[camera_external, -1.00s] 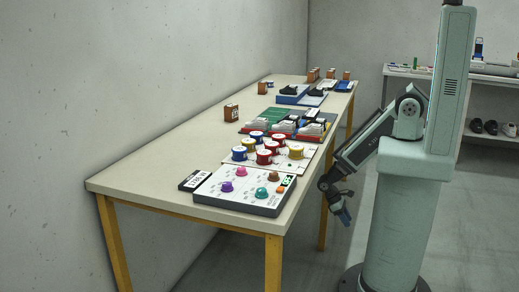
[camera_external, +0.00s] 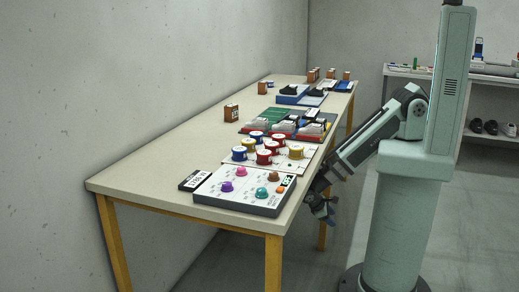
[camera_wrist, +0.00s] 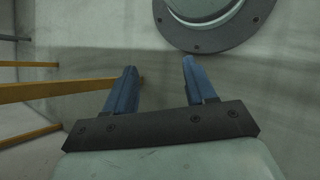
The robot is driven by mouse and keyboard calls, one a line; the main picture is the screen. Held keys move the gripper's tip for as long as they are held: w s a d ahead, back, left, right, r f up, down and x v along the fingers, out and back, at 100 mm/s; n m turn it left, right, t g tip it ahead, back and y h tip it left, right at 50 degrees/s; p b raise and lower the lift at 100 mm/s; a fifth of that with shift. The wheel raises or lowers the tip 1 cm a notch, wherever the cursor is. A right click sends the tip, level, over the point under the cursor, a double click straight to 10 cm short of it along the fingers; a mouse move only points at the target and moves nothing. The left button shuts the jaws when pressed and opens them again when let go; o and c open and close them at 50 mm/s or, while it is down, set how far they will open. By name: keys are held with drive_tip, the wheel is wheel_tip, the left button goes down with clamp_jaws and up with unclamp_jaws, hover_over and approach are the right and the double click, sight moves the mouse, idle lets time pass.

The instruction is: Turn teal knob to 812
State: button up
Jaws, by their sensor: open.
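The teal knob (camera_external: 261,193) sits at the front of a light grey panel (camera_external: 221,204) on the near end of the table. A pink, a purple, a brown and an orange knob share this panel. A small display (camera_external: 289,180) is at the panel's right side; its digits are too small to read. My gripper (camera_external: 325,218) hangs beside the table's right edge, below the tabletop and apart from the panel. In the wrist view my gripper (camera_wrist: 157,75) shows two blue fingers spread apart with nothing between them.
A small black-edged sign (camera_external: 195,181) lies left of the panel. Red, blue and yellow spools (camera_external: 267,157) stand behind it, then trays and brown boxes (camera_external: 231,113). The table's right edge (camera_external: 312,175) lies between my gripper and the panel.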

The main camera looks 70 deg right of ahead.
drive_tip(key=a+r+n+t+h, duration=0.15)
drive_tip(key=a+r, duration=0.35)
drive_tip(key=a, duration=0.8)
drive_tip(key=a+r+n+t+h, duration=0.1)
drive_tip(key=a+r+t+h, duration=0.2)
drive_tip(key=a, duration=1)
drive_tip(key=s+a+r+n+g+y, duration=0.1)
drive_tip(key=s+a+r+y, duration=0.1)
drive_tip(key=s+a+r, duration=0.35)
drive_tip(key=s+a+r+n+g+y, duration=0.1)
drive_tip(key=s+a+r+y, duration=0.15)
drive_tip(key=s+a, duration=0.6)
drive_tip(key=s+a+r+n+g+y, duration=0.15)
drive_tip(key=s+a+r, duration=0.35)
drive_tip(key=a, duration=0.5)
wheel_tip(320, 180, up, 34)
drive_tip(key=n+t+y, duration=0.3)
drive_tip(key=n+y, duration=0.5)
drive_tip(key=n, duration=0.9)
hover_over(262, 189)
drive_tip(key=w+d, duration=0.3)
drive_tip(key=d, duration=0.2)
drive_tip(key=x, duration=1.3)
drive_tip(key=shift+s+f, duration=0.2)
drive_tip(key=shift+f, duration=0.1)
